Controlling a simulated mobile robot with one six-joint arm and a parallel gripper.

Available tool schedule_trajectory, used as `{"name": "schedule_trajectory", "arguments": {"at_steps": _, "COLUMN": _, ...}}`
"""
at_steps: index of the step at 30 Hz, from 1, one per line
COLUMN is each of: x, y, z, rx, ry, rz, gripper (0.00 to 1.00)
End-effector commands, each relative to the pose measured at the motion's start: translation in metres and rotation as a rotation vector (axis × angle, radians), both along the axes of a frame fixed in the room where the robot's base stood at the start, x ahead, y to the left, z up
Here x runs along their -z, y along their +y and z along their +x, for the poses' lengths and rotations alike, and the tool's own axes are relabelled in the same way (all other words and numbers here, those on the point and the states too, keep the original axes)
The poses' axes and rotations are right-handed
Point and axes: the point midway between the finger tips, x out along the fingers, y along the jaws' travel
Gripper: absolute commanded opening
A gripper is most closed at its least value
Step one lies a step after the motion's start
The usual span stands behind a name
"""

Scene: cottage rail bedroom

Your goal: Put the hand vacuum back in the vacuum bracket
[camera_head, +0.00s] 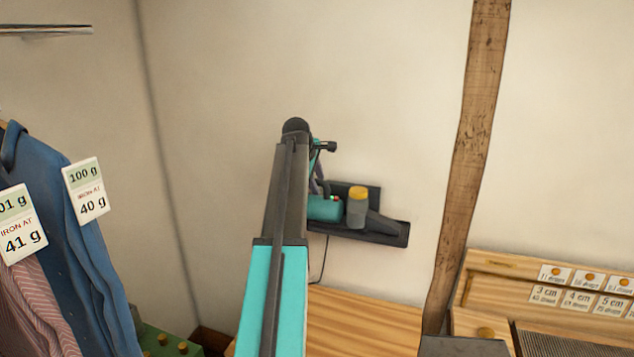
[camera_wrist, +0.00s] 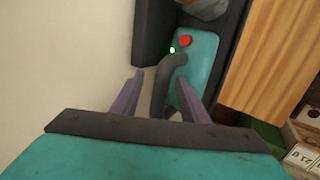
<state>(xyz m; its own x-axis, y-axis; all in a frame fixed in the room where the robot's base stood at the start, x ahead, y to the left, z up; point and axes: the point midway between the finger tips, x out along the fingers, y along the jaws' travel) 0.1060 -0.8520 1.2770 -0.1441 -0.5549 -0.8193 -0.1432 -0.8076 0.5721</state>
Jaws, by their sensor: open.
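The hand vacuum (camera_head: 325,208) has a teal body, a grey cup with a yellow cap and a dark nose. It sits against the dark vacuum bracket (camera_head: 392,236) on the wall; my arm partly hides it. In the wrist view, its teal body (camera_wrist: 203,60) shows a red button, a green light and a dark curved handle. The bracket (camera_wrist: 152,35) shows as a dark plate beside it. My gripper (camera_wrist: 160,77) is open, its two purple fingers on either side of the handle. I cannot tell whether they touch it. Whether the vacuum is fully seated is unclear.
A wooden surface (camera_head: 360,318) lies below the bracket. A wooden post (camera_head: 472,130) stands right of it, with a wooden unit holding labelled cards (camera_head: 580,300) beyond. Hanging clothes (camera_head: 75,240) with tags are at the left. A dark cord hangs below the bracket.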

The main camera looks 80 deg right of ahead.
Motion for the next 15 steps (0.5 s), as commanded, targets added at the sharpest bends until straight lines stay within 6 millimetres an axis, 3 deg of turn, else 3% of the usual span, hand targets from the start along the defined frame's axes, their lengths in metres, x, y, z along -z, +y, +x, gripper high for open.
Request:
{"name": "schedule_trajectory", "arguments": {"at_steps": 8, "x": -0.002, "y": 0.003, "z": 0.001, "rx": 0.0, "ry": -0.002, "rz": 0.001, "gripper": 0.4}}
{"name": "schedule_trajectory", "arguments": {"at_steps": 15, "x": -0.017, "y": 0.013, "z": 0.004, "rx": -0.001, "ry": -0.001, "rz": 0.0, "gripper": 0.4}}
